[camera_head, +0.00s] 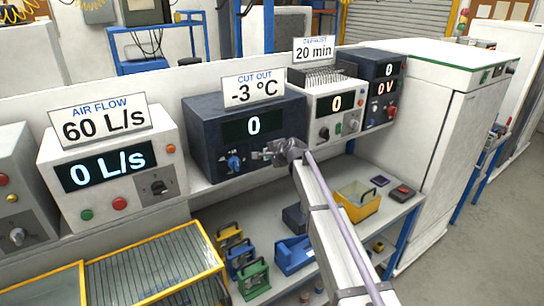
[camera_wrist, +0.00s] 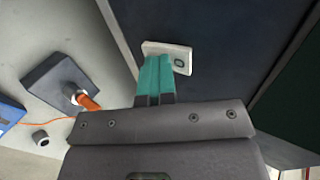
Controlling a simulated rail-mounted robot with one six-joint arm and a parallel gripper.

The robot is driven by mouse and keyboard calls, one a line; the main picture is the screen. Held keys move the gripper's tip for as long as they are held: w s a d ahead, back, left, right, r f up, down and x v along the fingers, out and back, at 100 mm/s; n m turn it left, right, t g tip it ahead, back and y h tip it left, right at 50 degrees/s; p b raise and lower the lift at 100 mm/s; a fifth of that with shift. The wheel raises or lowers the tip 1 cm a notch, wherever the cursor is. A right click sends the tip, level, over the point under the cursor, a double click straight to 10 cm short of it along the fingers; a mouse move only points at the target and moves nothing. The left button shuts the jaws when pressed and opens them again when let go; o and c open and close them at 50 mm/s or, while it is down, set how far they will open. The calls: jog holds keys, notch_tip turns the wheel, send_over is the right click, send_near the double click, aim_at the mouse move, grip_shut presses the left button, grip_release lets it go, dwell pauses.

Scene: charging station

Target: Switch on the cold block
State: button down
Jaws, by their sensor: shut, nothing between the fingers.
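The dark blue box (camera_head: 200,130) with the "-3 °C" cut-out sign (camera_head: 253,87) appears to be the cold block. Its display (camera_head: 253,125) reads 0, and a blue knob (camera_head: 234,163) sits below on its front. My gripper (camera_head: 264,154) is at the lower right of this front, right of the knob. In the wrist view, my shut teal fingers (camera_wrist: 155,62) are empty and overlap a small pale plate (camera_wrist: 183,58) with a dark round mark on the dark panel (camera_wrist: 215,30). The fingers hide part of the plate; I cannot tell if they touch it.
The air flow unit (camera_head: 112,170) stands left on the shelf. A white unit (camera_head: 335,112) marked 20 min and a dark unit (camera_head: 383,85) stand right. Below, the lower shelf holds a yellow bin (camera_head: 358,203) and a blue tool (camera_head: 293,255).

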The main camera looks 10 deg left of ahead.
jog(key=shift+r, duration=0.25)
jog(key=f+p+v, duration=0.1)
jog(key=p+v, duration=0.5)
jog(key=v, duration=0.7)
jog(key=shift+s+d+r, duration=0.15)
jog(key=shift+s+d, duration=0.2)
jog(key=shift+s, duration=0.1)
